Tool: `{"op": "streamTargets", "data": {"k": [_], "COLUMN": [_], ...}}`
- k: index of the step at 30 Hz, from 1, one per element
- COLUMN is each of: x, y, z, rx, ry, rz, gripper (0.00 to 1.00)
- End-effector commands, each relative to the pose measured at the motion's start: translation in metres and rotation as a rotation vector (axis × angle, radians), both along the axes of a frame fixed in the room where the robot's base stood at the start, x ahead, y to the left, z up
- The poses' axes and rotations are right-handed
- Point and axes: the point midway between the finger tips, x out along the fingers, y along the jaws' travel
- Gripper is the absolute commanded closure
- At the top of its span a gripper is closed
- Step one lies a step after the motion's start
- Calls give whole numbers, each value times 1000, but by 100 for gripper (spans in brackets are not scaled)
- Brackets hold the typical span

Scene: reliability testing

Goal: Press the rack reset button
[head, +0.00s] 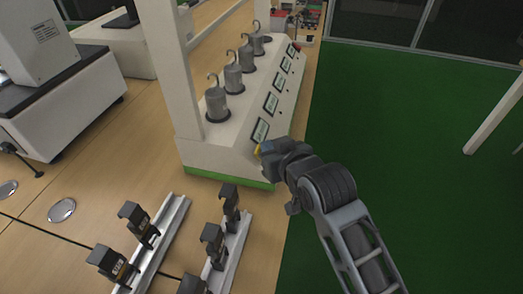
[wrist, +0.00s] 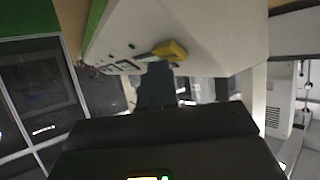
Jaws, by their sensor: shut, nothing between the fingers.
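The rack (head: 222,158) is a long white console with a sloped front panel, a row of small displays and a green base strip. A yellow block (head: 257,150) sits on the panel's near end, below the nearest display. In the wrist view this yellow block (wrist: 171,50) stands out from the panel; it may be the reset button, but no label is readable. My gripper (head: 268,149) is shut and empty, right beside the yellow block and partly covering it. In the wrist view the fingertips (wrist: 157,70) lie just below the block; contact cannot be told.
Several grey hooked cylinders (head: 217,104) stand on top of the rack, beside a white upright post (head: 168,65). Metal rails (head: 160,235) with black clamps lie on the wooden table at the near left. Green floor (head: 400,140) is open on the right.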

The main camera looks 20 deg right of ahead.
Motion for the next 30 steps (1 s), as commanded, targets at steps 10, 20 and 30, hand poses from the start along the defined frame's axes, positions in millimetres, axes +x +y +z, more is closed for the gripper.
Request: {"op": "streamTargets", "data": {"k": [10, 20, 30], "x": [2, 1, -5], "y": [2, 2, -7], "z": [-3, -2, 9], "rx": [-1, 0, -1], "ry": [0, 1, 2], "rz": [0, 0, -1], "gripper": [100, 100, 100]}}
